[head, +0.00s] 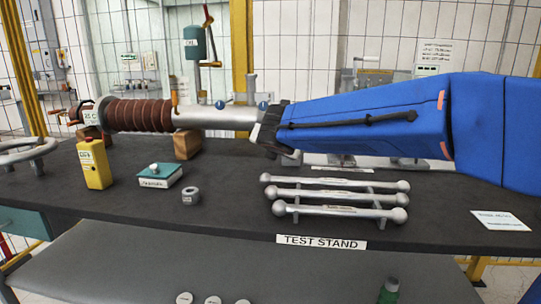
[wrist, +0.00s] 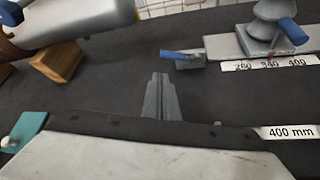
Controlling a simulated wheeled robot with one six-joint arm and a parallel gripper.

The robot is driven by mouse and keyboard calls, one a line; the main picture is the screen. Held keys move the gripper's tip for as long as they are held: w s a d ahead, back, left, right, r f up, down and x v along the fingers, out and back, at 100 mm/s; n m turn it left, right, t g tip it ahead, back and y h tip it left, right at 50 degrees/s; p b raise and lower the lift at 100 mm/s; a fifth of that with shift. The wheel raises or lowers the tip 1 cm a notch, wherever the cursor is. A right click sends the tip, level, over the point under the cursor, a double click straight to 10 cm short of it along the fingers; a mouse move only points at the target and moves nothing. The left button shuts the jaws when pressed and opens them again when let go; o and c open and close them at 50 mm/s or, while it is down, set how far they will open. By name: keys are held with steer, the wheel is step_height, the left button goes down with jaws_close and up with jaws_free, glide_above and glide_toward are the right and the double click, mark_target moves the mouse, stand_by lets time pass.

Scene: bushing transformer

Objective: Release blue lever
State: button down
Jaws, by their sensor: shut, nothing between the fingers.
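In the wrist view a small blue lever (wrist: 180,54) sits on a grey block at the left end of a metal rail. A second blue lever (wrist: 292,31) is on a larger grey clamp further right on the same rail. My gripper (wrist: 160,77) is shut and empty, its tips pointing at the table just below and left of the small lever. They look apart from it, though the height between them is unclear. In the head view my blue-covered arm hides the rail and both levers, and the fingers cannot be made out.
A brown ribbed bushing with a silver tube (head: 215,117) lies over a wooden block (head: 187,145). Silver rods (head: 335,195) rest in front on the dark table.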

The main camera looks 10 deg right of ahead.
steer(key=shift+w, duration=0.15)
steer(key=x, duration=0.9)
steer(key=shift+w+f, duration=0.2)
steer(key=shift+w, duration=0.15)
